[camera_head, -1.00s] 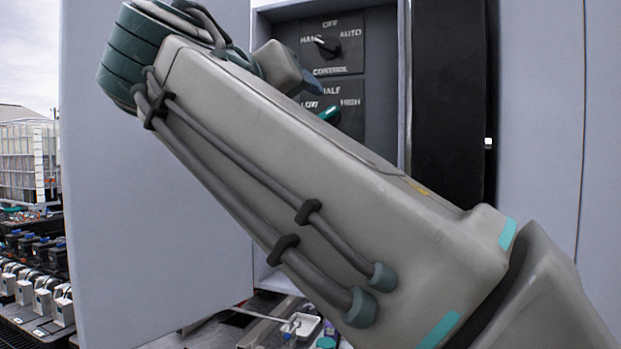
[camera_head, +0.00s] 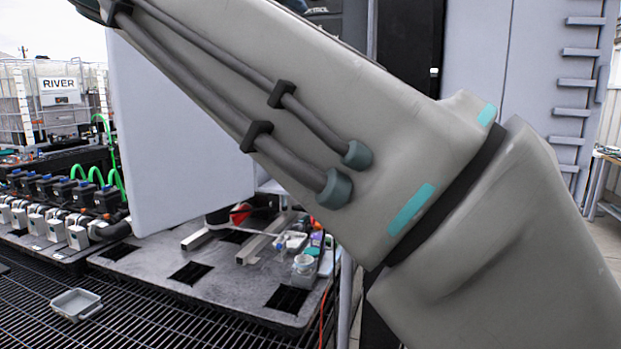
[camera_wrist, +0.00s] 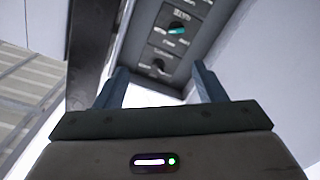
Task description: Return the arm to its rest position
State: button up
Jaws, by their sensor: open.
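My arm stretches across the middle of the head view, from the lower right up to the top left, and hides much of the grey cabinet (camera_head: 185,150). My gripper is out of the head view. In the wrist view my gripper (camera_wrist: 158,88) is open and empty, its two blue fingers apart. Beyond the fingers, the control panel (camera_wrist: 172,38) shows upside down inside the open cabinet, with a teal knob (camera_wrist: 178,29) and a dark knob (camera_wrist: 158,65). The fingers appear apart from the panel.
A grey pallet (camera_head: 150,262) with small bottles and trays lies below the cabinet. A small grey tray (camera_head: 76,303) sits on the black floor grating (camera_head: 150,325). Several pumps (camera_head: 50,225) and a caged tank marked RIVER (camera_head: 60,90) stand at the left.

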jog(key=w+d+f+n+g+y+p, duration=0.1)
jog(key=d+f+g, duration=0.45)
jog(key=f, duration=0.95)
jog(key=w+d+f+n+g+y, duration=0.1)
jog(key=w+d+f+n+g, duration=0.15)
jog(key=d+f, duration=0.9)
jog(key=s+d+f+m+g+y, duration=0.1)
jog(key=s+f+g, duration=0.1)
jog(key=s+f, duration=0.3)
jog(key=s+d+f+m+g+y, duration=0.1)
jog(key=s+f, duration=0.4)
jog(key=f, duration=0.7)
jog(key=s+d+f+m+g+y+p, duration=0.1)
jog(key=s+f+m+g+y, duration=0.1)
jog(key=s+f, duration=0.4)
notch_tip(320, 180, down, 4)
jog(key=shift+d+r+m+g, duration=0.2)
jog(key=shift+m+g, duration=0.4)
jog(key=shift+m, duration=0.15)
